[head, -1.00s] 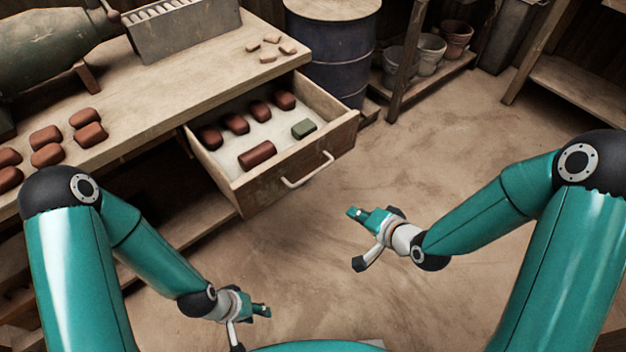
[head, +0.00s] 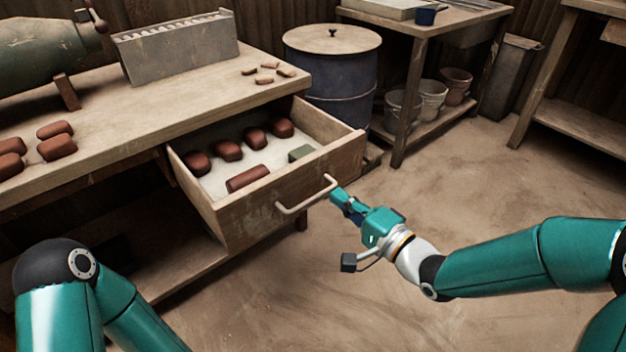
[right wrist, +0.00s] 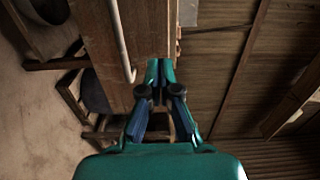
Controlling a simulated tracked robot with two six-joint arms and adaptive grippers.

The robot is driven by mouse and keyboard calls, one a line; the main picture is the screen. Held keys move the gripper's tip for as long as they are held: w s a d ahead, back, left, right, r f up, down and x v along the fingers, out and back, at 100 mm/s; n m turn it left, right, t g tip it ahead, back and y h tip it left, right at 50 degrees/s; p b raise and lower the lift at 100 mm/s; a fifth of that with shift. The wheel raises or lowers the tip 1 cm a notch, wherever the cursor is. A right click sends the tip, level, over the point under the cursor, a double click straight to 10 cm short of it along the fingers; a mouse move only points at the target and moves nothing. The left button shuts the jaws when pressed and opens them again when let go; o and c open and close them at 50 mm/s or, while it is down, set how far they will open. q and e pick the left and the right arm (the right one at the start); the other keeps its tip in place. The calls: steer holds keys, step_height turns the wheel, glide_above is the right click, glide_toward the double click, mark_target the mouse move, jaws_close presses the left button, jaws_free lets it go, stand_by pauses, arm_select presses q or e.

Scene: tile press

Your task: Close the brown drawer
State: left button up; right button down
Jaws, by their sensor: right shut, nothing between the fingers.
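The brown drawer (head: 255,215) is pulled out from the wooden workbench and stands open in the head view. Inside it are several dark red-brown blocks and one green block (head: 301,153) on a pale lining. Its pale bar handle (head: 308,195) is on the front face. My right gripper (head: 335,194) is shut and empty, with its tips close to the right end of the handle; I cannot tell whether they touch. In the right wrist view the shut fingertips (right wrist: 160,64) are beside the handle (right wrist: 122,42) and the drawer front (right wrist: 147,30). My left gripper is out of view.
The workbench top (head: 190,90) carries more red-brown blocks, small pieces and a grey slotted box (head: 180,50). A blue drum (head: 335,85) stands just behind the drawer's right side. A side table with pots stands behind. The floor right of the drawer is clear.

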mark_target(304, 170)
steer(key=b+x, duration=0.2)
steer(key=x, duration=0.7)
steer(key=shift+w, duration=0.1)
